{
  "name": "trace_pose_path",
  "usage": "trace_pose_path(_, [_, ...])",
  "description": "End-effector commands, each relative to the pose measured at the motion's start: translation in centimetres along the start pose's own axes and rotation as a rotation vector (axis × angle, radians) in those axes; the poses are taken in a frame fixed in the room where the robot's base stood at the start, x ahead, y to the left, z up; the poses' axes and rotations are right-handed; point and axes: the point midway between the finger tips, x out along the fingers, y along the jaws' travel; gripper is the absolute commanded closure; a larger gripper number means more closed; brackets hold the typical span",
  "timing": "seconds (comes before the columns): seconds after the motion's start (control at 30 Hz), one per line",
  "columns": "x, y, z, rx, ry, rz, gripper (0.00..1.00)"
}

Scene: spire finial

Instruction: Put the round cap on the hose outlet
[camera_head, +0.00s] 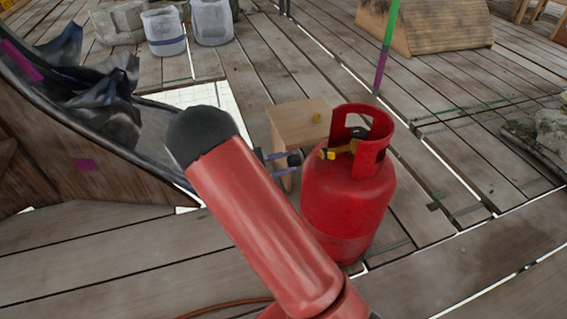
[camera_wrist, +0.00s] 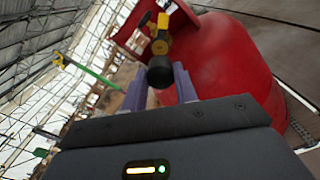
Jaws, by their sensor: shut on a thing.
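A red gas cylinder (camera_head: 345,200) stands upright on the plank floor. Its yellow valve fitting (camera_head: 329,153), with the hose outlet, sits inside the red collar, and the fitting also shows in the wrist view (camera_wrist: 161,45). My gripper (camera_head: 288,161) has purple fingers and is at the left of the valve. It is shut on the round black cap (camera_wrist: 160,72), which also shows in the head view (camera_head: 295,159). In the wrist view the cap lies in line with the yellow fitting and hides the outlet's end. I cannot tell whether they touch.
The red collar (camera_head: 372,160) rises around the valve. Two buckets (camera_head: 164,31) stand far back left. Planks at the right are mostly clear.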

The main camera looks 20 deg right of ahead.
Motion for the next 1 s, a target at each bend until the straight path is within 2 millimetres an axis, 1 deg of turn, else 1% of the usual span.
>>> trace_pose_path(0.17, [1.0, 0.0, 0.0, 0.0, -0.001, -0.001, 0.91])
trace_pose_path(0.6, [4.9, 0.0, 0.0, 0.001, -0.001, -0.002, 0.91])
trace_pose_path(0.77, [5.5, 0.0, 0.0, 0.001, 0.001, -0.002, 0.91])
trace_pose_path(1.0, [5.6, 0.0, 0.0, 0.001, 0.001, -0.001, 0.91])
